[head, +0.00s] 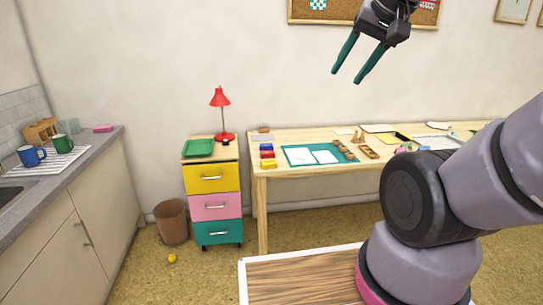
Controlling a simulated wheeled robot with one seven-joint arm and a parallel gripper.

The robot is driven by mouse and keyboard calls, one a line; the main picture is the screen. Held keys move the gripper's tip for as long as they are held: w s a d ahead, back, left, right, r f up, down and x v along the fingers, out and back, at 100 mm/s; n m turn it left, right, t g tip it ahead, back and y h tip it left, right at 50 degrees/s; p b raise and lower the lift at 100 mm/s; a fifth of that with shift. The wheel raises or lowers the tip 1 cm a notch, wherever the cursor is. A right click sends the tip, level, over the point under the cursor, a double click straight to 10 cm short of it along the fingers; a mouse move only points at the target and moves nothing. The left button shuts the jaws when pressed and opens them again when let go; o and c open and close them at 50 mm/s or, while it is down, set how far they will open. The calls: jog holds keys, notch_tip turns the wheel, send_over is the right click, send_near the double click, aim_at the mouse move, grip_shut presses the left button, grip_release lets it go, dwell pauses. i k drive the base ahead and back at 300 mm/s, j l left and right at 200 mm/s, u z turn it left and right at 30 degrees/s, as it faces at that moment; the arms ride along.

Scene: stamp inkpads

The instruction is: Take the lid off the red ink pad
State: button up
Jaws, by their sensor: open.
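The ink pads lie in a short column near the left end of the wooden table: a blue one (266,147) at the back, a red one (267,155) in the middle and a yellow one (268,164) at the front. They are small in this view, and I cannot make out whether the red one's lid is on. My gripper (346,78) is open and empty, with its teal fingers pointing down, high in front of the wall and well apart from the pads.
A teal mat (294,161) with white sheets lies right of the pads. Wooden stamps and papers spread further right on the table (285,177). A drawer cabinet (212,206) with a red lamp (220,99) and green tray (198,148) stands left. A counter (82,158) is far left.

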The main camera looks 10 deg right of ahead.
aim_at(264, 154)
jog(key=i+u, duration=0.15)
jog(key=i, duration=0.3)
jog(key=i+l+u, duration=0.1)
jog(key=i, duration=0.35)
jog(key=i+l+u, duration=0.15)
jog(key=i, duration=0.3)
jog(key=i+l+u, duration=0.15)
jog(key=i, duration=0.3)
